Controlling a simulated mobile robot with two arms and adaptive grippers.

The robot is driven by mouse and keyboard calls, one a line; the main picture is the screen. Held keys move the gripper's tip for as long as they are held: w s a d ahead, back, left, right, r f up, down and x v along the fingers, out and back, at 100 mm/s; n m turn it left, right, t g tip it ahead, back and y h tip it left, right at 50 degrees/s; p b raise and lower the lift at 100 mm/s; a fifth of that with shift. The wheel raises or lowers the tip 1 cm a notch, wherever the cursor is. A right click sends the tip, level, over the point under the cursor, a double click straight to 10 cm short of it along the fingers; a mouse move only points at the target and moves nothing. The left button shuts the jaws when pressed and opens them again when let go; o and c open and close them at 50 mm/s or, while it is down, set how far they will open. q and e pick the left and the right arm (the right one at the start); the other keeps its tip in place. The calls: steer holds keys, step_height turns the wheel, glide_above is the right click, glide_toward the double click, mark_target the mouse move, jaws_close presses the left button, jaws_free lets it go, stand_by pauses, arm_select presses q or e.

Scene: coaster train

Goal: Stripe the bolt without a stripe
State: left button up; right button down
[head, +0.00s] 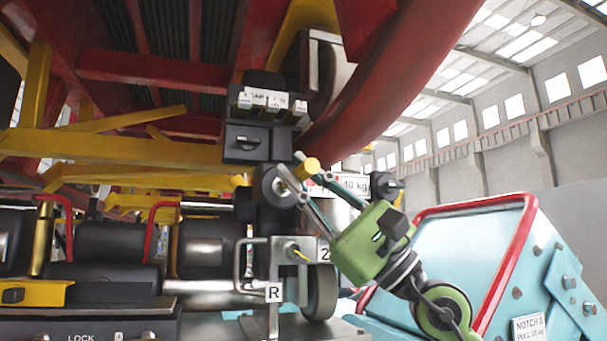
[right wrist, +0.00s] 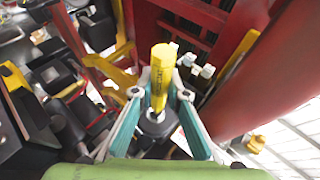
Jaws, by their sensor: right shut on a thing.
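My right gripper (head: 292,164) is shut on a yellow marker-like cylinder (head: 312,165). In the right wrist view the yellow cylinder (right wrist: 162,75) stands between the two fingertips (right wrist: 160,94), with dark lettering on its side. The gripper is raised beside the dark column under the red beam. A dark round part with a grey centre (head: 272,186) is close to the fingertips; I cannot tell whether they touch. No bolt can be clearly picked out as striped or unstriped. My left gripper is not in view.
A black holder (head: 260,108) with white labelled tags is above the gripper. The red curved beam (head: 385,85) hangs to its right. A bracket labelled R (head: 273,293) stands below. A teal, red-edged body (head: 460,250) with dark bolt heads is at right.

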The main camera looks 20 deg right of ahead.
mark_target(311, 175)
steer(key=shift+a, duration=0.1)
steer(key=shift+s, duration=2.45)
